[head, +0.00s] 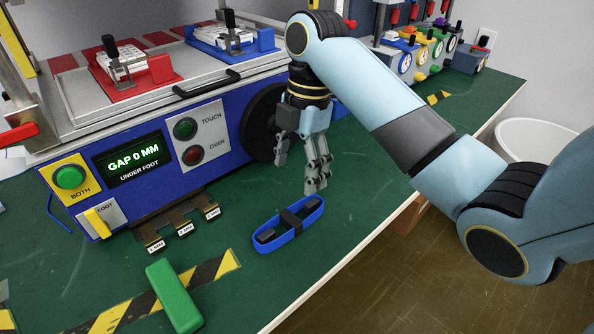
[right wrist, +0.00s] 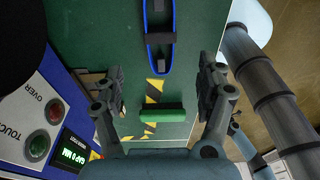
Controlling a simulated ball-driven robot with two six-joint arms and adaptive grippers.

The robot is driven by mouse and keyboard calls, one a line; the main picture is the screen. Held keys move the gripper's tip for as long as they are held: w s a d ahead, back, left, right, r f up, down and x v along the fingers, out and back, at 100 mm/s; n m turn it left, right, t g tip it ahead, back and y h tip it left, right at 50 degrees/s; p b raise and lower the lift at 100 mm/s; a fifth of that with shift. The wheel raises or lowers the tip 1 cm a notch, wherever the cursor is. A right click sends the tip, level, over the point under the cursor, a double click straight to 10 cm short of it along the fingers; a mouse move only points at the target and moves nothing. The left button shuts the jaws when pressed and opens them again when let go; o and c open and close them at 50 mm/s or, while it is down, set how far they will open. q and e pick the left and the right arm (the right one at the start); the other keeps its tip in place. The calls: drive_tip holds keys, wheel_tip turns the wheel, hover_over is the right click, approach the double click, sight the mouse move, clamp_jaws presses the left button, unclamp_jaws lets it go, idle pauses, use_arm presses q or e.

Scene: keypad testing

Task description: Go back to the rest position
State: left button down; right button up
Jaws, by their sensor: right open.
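My right gripper (head: 317,182) hangs open and empty above the green bench, in front of the blue machine. In the head view it is just beyond the blue oval tray (head: 287,226). In the right wrist view its two fingers (right wrist: 164,84) are spread wide, with nothing between them at their height. The blue tray shows ahead of them (right wrist: 147,52), and the green block (right wrist: 161,112) lies on the bench below. My left gripper is not in either view.
The blue machine (head: 222,178) has a display reading "GAP 0 MM", a green button (head: 69,177) and several gauge tabs (head: 183,228). The green block (head: 174,296) lies across hazard tape. Keypad fixtures (head: 123,72) stand on top. The bench's front edge (head: 350,255) is close by; a white bin (head: 540,150) stands beyond.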

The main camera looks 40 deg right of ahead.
idle(0.3)
drive_tip(key=s+m+t+h, duration=0.3)
drive_tip(key=s+m+t, duration=0.1)
drive_tip(key=s+m, duration=1.5)
drive_tip(key=s+d+f+g+b, duration=0.1)
drive_tip(key=s+f, duration=0.1)
drive_tip(key=f, duration=1.2)
drive_tip(key=s+d+f+g+b, duration=0.1)
drive_tip(key=f, duration=1.3)
drive_tip(key=s+f+g+b, duration=0.1)
drive_tip(key=s+f, duration=1.6)
drive_tip(key=s, duration=0.1)
drive_tip(key=shift+s+d+f, duration=0.15)
drive_tip(key=shift+d+f, duration=0.1)
drive_tip(key=shift+d, duration=0.1)
